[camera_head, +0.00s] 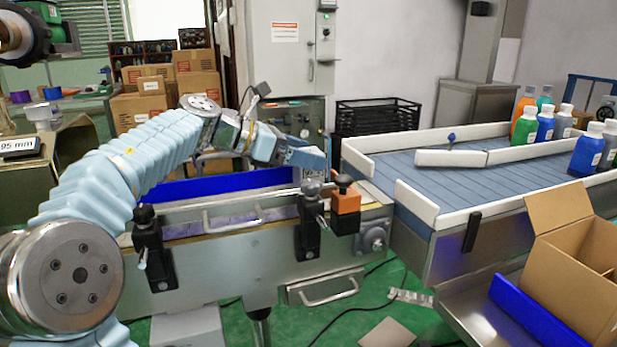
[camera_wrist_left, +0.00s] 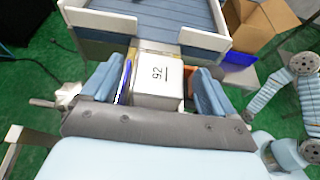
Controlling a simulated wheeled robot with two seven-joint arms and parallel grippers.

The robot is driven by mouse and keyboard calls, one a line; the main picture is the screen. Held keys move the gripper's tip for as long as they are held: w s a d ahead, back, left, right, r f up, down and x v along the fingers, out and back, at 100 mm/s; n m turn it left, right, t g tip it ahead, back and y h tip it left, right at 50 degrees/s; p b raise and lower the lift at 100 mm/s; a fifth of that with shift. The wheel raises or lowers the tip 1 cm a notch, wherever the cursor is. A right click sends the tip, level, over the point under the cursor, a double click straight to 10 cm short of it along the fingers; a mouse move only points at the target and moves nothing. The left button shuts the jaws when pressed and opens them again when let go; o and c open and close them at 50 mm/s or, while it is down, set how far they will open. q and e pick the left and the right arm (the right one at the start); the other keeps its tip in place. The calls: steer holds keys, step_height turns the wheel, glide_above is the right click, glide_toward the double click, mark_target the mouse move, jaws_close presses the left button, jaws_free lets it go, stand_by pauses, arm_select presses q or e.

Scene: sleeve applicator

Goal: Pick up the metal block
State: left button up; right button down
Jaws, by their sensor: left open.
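The metal block is a pale grey block marked 92 (camera_wrist_left: 160,76) in the left wrist view, on the machine's narrow bed. My left gripper (camera_wrist_left: 157,88) is open, with one blue-grey finger on each side of it. A gap shows between the block and the right finger; a blue strip shows between it and the left finger. In the head view my left gripper (camera_head: 306,158) is over the right end of the sleeve machine (camera_head: 230,255). My right gripper is not in view.
An orange block with a black knob (camera_head: 346,207) stands close right of my left gripper. Black clamps (camera_head: 150,245) line the machine's front rail. A conveyor (camera_head: 470,185) with bottles lies right, and an open carton (camera_head: 585,235) at lower right. A display reading 95 mm (camera_head: 20,147) stands left.

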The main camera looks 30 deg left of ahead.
arm_select(q)
steer(key=shift+w+d+f, duration=0.25)
steer(key=shift+w+d, duration=0.1)
steer(key=shift+w, duration=0.1)
jaws_close()
